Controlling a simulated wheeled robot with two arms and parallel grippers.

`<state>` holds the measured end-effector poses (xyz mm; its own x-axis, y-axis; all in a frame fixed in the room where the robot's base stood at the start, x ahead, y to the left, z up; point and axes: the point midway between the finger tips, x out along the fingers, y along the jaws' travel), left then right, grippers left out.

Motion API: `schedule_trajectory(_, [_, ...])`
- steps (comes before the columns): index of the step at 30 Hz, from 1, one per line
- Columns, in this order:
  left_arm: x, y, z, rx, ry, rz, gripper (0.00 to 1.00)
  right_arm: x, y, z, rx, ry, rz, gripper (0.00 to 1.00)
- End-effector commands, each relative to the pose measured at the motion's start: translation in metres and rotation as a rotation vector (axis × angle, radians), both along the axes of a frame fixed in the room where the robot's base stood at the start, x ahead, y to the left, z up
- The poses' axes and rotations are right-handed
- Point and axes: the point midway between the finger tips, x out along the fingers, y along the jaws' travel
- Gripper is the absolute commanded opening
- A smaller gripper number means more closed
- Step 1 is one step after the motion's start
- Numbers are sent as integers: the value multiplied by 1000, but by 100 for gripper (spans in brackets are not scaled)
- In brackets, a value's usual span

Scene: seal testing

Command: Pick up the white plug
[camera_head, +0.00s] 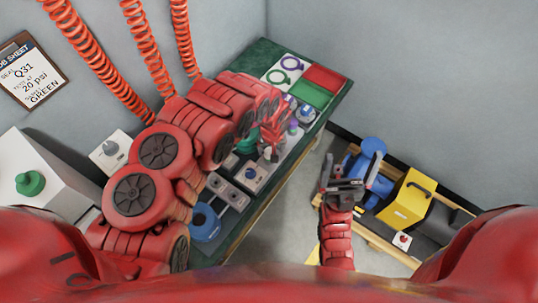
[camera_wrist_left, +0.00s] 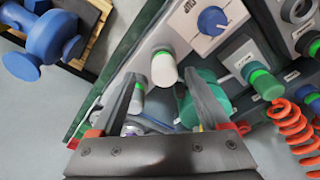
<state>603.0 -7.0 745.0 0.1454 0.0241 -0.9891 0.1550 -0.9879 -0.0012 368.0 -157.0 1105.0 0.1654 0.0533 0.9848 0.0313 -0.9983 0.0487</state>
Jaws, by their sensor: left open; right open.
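A white plug (camera_wrist_left: 164,70), a short cylinder with a green ring at its base, stands out from the panel in the left wrist view. My left gripper (camera_wrist_left: 160,88) is open, its fingertips at either side of the plug in that view; I cannot tell how far off in depth it is. In the head view my left gripper (camera_head: 272,143) is over the green bench, and I cannot make out the white plug there. My right gripper (camera_head: 350,180) is open and empty, above the floor and pallet at right.
Beside the plug are a blue knob (camera_wrist_left: 211,20), a teal part (camera_wrist_left: 199,92) and a green plug (camera_wrist_left: 264,82) with a coiled orange hose (camera_wrist_left: 292,122). A blue valve body (camera_head: 368,160) and a yellow box (camera_head: 407,199) sit on the pallet below my right gripper.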

Motion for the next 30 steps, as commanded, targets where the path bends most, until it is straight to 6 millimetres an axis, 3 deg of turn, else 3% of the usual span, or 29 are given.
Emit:
schedule_trajectory(7, [6, 6, -22, -3, -2, 4, 79, 0, 0, 14, 0, 0, 0, 100])
schedule_trajectory(13, [8, 6, -40, -3, -1, 2, 79, 0, 0, 15, 0, 0, 0, 100])
schedule_trajectory(25, [10, 8, -46, 0, -3, 1, 79, 0, 0, 16, 0, 0, 0, 100])
schedule_trajectory(30, [10, 7, -46, -1, -3, 1, 50, 0, 0, 16, 0, 0, 0, 100])
